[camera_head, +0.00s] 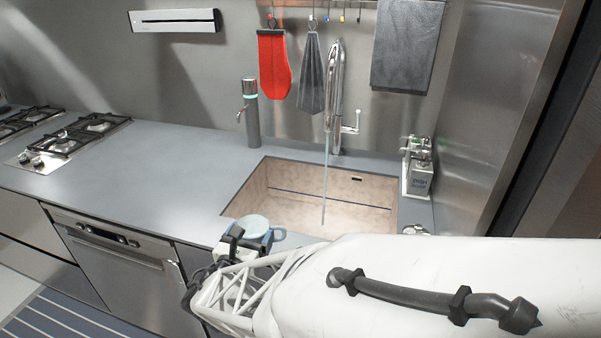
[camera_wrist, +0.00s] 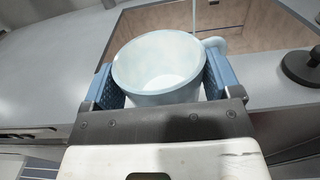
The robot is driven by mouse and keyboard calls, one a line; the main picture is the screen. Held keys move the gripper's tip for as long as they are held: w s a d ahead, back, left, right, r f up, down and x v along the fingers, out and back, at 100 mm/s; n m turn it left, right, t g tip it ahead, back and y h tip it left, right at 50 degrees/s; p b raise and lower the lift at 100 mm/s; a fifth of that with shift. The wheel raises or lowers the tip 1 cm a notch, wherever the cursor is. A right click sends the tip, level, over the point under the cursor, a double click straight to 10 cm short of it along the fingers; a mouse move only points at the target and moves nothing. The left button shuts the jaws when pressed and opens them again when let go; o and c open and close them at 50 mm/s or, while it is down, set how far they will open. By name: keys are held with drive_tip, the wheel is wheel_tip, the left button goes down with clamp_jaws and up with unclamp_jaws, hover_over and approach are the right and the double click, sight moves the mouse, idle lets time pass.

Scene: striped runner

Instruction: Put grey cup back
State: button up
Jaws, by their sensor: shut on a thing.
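A pale blue-grey cup (camera_wrist: 158,68) is between the two blue finger pads of my gripper (camera_wrist: 158,85) in the wrist view. The pads press on both sides of the cup. The cup is upright, its open mouth faces the camera, and it looks empty. Its handle points to the right. In the head view the cup (camera_head: 254,226) and my gripper (camera_head: 250,240) are at the front left corner of the sink. I cannot tell whether the cup's base touches the counter.
The sink (camera_head: 290,203) is just behind the cup, with water running from the tap (camera_head: 335,95). A soap dispenser (camera_head: 250,110) stands behind it. The grey counter (camera_head: 150,165) is clear to the left, up to the gas hob (camera_head: 70,140). A bottle caddy (camera_head: 418,170) stands at right.

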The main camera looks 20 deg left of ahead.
drive_tip(key=w+a, duration=0.3)
drive_tip(key=w, duration=0.1)
drive_tip(key=w+a, duration=0.1)
drive_tip(key=a, duration=0.1)
drive_tip(key=shift+w+a+f, duration=0.35)
drive_tip(key=shift+w, duration=0.05)
drive_tip(key=shift+f, duration=1.75)
drive_tip(key=shift+f, duration=0.2)
drive_tip(key=o, duration=0.9)
drive_tip(key=shift+r, duration=0.2)
drive_tip(key=s, duration=1.2)
